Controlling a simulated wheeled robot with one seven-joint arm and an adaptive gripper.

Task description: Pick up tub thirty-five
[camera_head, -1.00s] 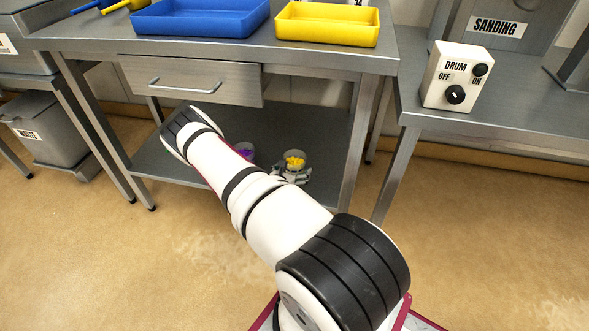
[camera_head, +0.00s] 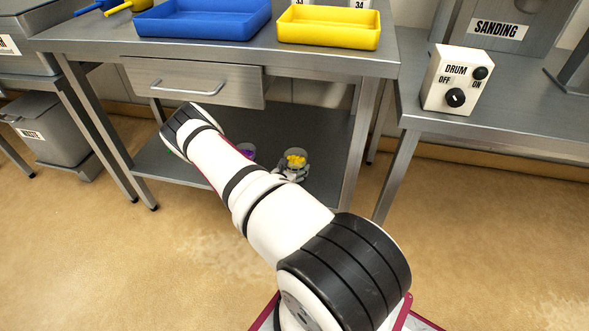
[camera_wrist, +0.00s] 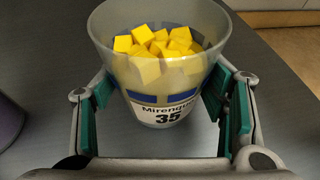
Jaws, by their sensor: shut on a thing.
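Tub thirty-five (camera_wrist: 165,78) is a clear tub of yellow cubes, with a label reading "Mirenque" and 35, upright between my fingers in the wrist view. My gripper (camera_wrist: 172,100) is shut on it, with a green pad against each side. In the head view the tub (camera_head: 296,155) shows at the lower shelf of the middle table, and my gripper (camera_head: 291,172) is partly seen at it. Whether its base touches the shelf is hard to tell.
A tub with purple contents (camera_head: 247,152) stands left of it on the lower shelf (camera_head: 180,158), partly hidden by my arm. A drawer (camera_head: 190,83) hangs above. The blue tray (camera_head: 203,17) and yellow tray (camera_head: 330,27) lie on the tabletop. A table leg (camera_head: 358,150) stands to the right.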

